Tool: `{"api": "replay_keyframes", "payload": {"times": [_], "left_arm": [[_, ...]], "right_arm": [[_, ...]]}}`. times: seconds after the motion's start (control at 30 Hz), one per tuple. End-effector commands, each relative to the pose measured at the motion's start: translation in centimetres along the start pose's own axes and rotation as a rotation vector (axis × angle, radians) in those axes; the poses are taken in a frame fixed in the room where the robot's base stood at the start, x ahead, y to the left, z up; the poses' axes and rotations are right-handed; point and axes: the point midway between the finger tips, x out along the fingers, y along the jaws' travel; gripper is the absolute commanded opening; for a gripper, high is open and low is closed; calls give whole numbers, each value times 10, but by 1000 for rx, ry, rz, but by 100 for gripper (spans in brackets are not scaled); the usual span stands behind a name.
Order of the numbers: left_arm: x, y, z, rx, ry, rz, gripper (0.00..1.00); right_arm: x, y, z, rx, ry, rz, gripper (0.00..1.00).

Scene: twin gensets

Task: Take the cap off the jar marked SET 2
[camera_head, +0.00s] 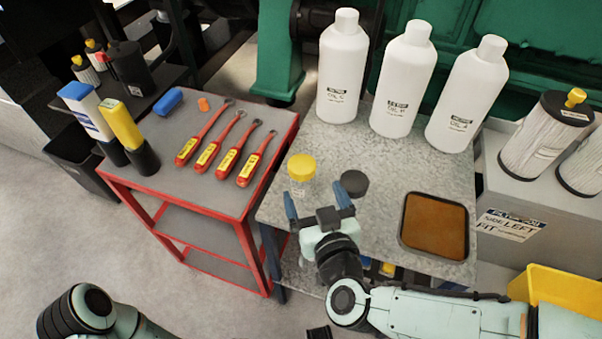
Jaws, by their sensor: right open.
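A clear jar (299,188) with a yellow cap (301,166) stands upright on the grey speckled bench top, near its left edge. The cap sits on the jar. The jar's small label is too small to read, so I cannot tell whether it says SET 2. A dark round cap or low jar (354,183) is to its right. My right gripper (317,203) is open and empty, its blue fingers spread on the near side of the jar. The left finger is close to the jar's lower part; I cannot tell whether they touch. My left gripper is not in view.
Several white oil bottles (342,72) stand at the bench's back. A brown-filled tray (435,226) lies at right. A red-framed cart (196,196) at left holds several red-handled tools (207,154). Filters (545,133) and a yellow bin (556,290) are at far right.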

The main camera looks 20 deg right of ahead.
Motion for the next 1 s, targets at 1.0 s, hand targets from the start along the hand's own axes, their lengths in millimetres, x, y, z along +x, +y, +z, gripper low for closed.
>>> {"api": "replay_keyframes", "payload": {"times": [1.0], "left_arm": [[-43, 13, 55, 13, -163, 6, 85]], "right_arm": [[112, 0, 2, 0, -1, -1, 91]]}}
